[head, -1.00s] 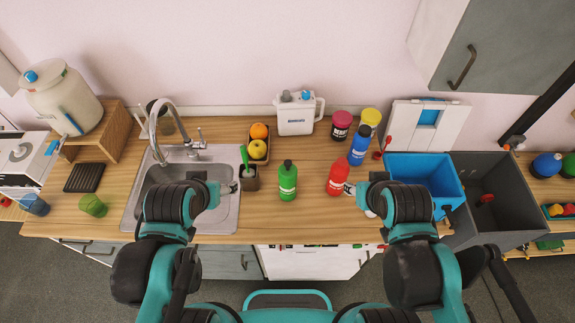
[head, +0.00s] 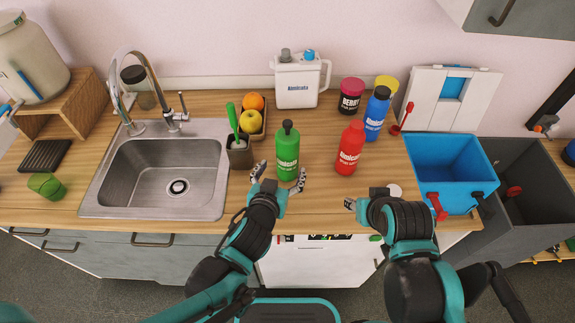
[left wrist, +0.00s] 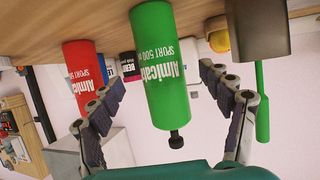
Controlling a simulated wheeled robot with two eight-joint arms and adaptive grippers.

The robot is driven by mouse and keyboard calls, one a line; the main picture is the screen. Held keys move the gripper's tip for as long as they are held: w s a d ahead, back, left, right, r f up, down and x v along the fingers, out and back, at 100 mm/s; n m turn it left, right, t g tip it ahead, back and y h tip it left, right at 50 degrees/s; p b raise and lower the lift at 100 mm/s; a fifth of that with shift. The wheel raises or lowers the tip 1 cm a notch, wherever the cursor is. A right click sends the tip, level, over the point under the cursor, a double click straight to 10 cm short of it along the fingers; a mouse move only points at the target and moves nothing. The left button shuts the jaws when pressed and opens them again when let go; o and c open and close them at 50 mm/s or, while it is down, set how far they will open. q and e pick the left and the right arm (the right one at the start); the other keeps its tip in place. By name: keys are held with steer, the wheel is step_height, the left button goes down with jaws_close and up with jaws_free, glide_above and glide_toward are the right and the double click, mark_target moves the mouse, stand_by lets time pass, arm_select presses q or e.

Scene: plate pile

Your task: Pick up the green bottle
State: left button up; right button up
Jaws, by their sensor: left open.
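The green bottle (head: 288,152) with a black cap stands upright on the wooden counter, right of the sink. My left gripper (head: 279,176) is open and empty at the near side of the bottle, one finger toward each side of it. In the left wrist view, which is upside down, the green bottle (left wrist: 168,75) shows between the two spread fingers, with no finger clearly touching it. My right gripper (head: 364,204) is near the counter's front edge, below the red bottle; its jaws are mostly hidden.
A red bottle (head: 350,148) and a blue bottle (head: 376,114) stand to the right. A grey holder (head: 240,154) with a green-handled brush stands close left, beside a fruit box (head: 262,134). The sink (head: 160,175) is further left. A blue bin (head: 445,185) is at right.

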arm_select(q)
steer(key=b+x, duration=0.3)
steer(key=x, duration=0.4)
steer(key=shift+f, duration=0.15)
arm_select(e)
step_height(320, 180, down, 4)
steer(key=shift+r, duration=0.35)
